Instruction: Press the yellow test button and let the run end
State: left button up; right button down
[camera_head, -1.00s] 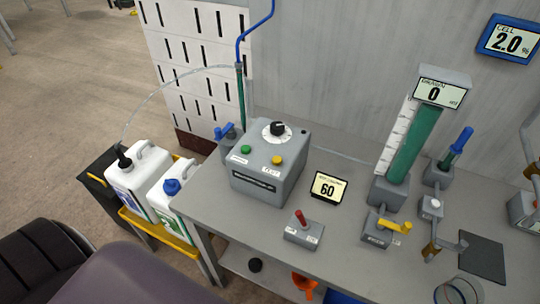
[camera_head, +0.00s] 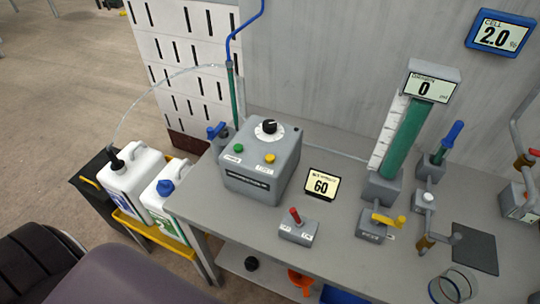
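The yellow test button (camera_head: 269,158) is on the sloped top of a grey control box (camera_head: 255,185) on the bench. A green button (camera_head: 239,149) is to its left and a black dial (camera_head: 270,127) is behind them. A small display (camera_head: 321,185) right of the box reads 60. A display (camera_head: 432,86) on top of the green column (camera_head: 404,135) reads 0. A blue-framed display (camera_head: 500,35) on the wall reads 2.0 %. Neither of my grippers is in view, and nothing touches the button.
A red-lever switch box (camera_head: 298,228), a yellow-handled valve (camera_head: 378,225) and a dark pad (camera_head: 475,248) are on the grey bench. A glass cylinder (camera_head: 455,286) is at the front edge. White jugs (camera_head: 131,176) stand in a yellow-edged tray at left.

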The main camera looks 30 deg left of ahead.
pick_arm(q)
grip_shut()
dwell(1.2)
